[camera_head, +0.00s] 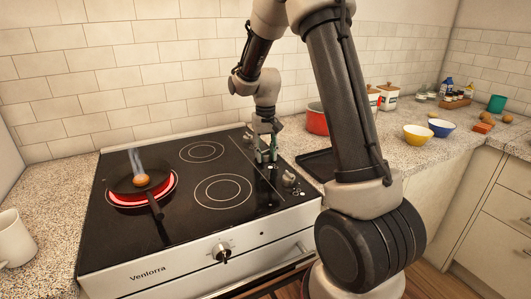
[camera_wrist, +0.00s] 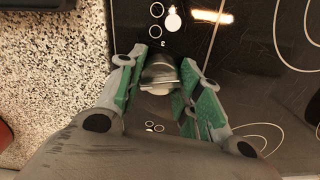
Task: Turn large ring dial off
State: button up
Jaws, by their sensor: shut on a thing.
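My gripper (camera_head: 266,155) is lowered over the right side of the black glass cooktop, at the far part of the dial strip. In the wrist view its green-padded fingers (camera_wrist: 161,73) are closed on both sides of a silver dial (camera_wrist: 157,72). The dial is partly hidden by the fingers, and I cannot read its pointer position. In the head view this dial is hidden behind my gripper. A burner (camera_head: 118,204) at the left glows red under a dark pan (camera_head: 128,184) that holds something round and orange-brown, with smoke above it.
Another knob (camera_head: 290,180) stands nearer on the strip. An oven knob (camera_head: 222,252) is on the front panel. A red pot (camera_head: 317,119) and a black tray (camera_head: 313,164) are right of the cooktop. A white mug (camera_head: 13,240) stands at the left.

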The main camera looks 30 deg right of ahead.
jog(key=n, duration=0.4)
jog(key=shift+n, duration=0.3)
jog(key=n, duration=0.3)
jog(key=shift+n, duration=0.4)
jog(key=n, duration=0.3)
jog(key=shift+n, duration=2.1)
jog(key=o, duration=1.1)
jog(key=shift+c, duration=0.2)
notch_tip(320, 180, up, 12)
